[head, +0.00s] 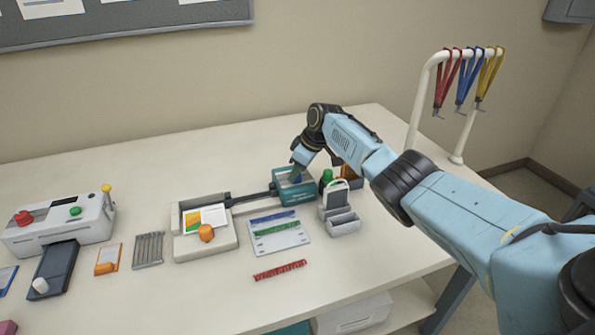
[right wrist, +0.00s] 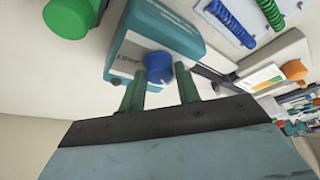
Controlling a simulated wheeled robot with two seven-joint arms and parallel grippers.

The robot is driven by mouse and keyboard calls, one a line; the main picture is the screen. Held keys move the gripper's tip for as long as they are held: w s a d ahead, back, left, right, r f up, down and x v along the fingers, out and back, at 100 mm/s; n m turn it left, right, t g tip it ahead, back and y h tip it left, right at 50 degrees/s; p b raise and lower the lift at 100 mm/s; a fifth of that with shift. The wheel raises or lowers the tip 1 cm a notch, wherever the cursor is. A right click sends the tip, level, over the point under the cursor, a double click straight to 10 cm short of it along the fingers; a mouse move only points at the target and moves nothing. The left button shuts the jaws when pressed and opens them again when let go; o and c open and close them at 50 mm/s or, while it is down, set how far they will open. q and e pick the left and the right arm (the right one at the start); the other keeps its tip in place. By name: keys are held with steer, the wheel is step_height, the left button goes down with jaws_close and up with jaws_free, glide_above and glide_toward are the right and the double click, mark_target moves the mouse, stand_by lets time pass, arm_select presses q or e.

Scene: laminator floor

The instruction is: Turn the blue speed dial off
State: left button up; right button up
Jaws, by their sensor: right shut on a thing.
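The blue speed dial (right wrist: 158,67) sits on the pale front panel of a teal machine (right wrist: 175,30) in the right wrist view. In the head view the teal machine (head: 302,193) stands at the back middle of the table, and my gripper mostly hides the dial. My right gripper (head: 297,175) reaches down onto this machine. In the right wrist view its two green fingers (right wrist: 161,82) stand on either side of the dial, shut on it. The dial's marks are too small to read. My left gripper is in neither view.
A tray with a colour print (head: 205,217) lies left of the machine. Coil combs (head: 279,270) lie in front. A white rack (head: 457,155) holds lanyards at the right.

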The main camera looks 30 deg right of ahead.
steer(key=o, duration=1)
steer(key=shift+c, duration=0.2)
steer(key=p+v, duration=0.2)
steer(key=v, duration=1.1)
steer(key=shift+r, duration=0.25)
